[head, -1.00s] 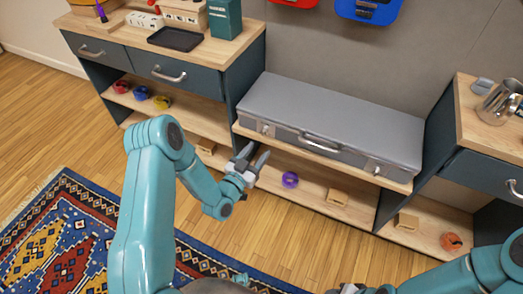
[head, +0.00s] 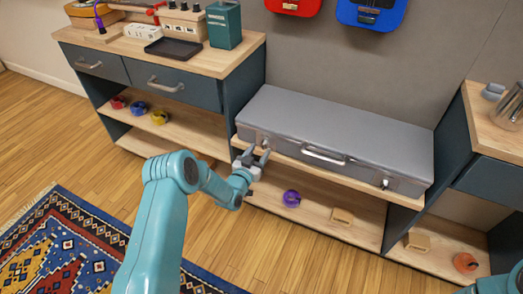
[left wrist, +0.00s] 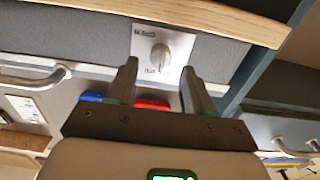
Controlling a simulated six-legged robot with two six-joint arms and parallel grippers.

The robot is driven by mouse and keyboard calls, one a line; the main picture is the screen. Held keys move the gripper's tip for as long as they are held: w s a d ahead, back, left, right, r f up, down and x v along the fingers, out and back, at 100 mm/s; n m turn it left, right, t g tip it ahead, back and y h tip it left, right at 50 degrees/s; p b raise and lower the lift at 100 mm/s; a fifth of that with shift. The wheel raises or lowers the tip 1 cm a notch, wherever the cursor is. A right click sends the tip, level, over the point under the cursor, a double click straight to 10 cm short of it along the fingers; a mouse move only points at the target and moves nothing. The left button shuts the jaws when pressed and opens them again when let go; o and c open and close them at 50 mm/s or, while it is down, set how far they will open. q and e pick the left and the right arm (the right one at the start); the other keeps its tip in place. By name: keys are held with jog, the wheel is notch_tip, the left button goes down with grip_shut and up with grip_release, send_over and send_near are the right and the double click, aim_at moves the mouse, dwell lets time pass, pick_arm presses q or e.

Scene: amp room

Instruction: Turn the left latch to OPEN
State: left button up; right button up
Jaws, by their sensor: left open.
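A long grey case (head: 340,125) lies shut on the shelf between two cabinets. Its left latch (head: 266,143) is at the left end of the front face, just by my fingertips. In the left wrist view the latch is a round knob (left wrist: 160,56) on a pale plate with lettering, one word reading OPEN upside down. My left gripper (head: 257,156) is open and empty, close in front of the latch. In the left wrist view, the two fingers (left wrist: 158,76) stand apart, with the knob between and beyond their tips. My right gripper is out of view.
The case has a handle (head: 323,155) and a right latch (head: 385,184). The wooden shelf edge (head: 330,176) runs just below it. A purple ring (head: 291,198) and a wooden block (head: 342,216) lie on the lower shelf.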

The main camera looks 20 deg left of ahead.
aim_at(264, 145)
pick_arm(q)
jog(key=shift+w, duration=1.35)
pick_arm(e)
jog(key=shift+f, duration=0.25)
pick_arm(q)
grip_shut()
jog(key=shift+d+f+m+b, duration=0.1)
jog(key=shift+f+m+b, duration=0.1)
jog(key=shift+m+b, duration=1.2)
jog(key=m+b, duration=0.5)
jog(key=shift+d+f, duration=0.1)
jog(key=m+b, duration=0.6)
jog(key=shift+f, duration=0.1)
jog(key=m+b, duration=0.3)
jog(key=shift+m+b, duration=0.35)
jog(key=shift+m, duration=0.35)
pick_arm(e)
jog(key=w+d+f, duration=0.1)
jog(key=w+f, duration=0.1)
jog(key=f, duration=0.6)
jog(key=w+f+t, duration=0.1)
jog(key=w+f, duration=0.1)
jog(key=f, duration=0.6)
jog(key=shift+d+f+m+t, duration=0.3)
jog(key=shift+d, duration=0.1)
pick_arm(q)
jog(key=shift+r, duration=0.2)
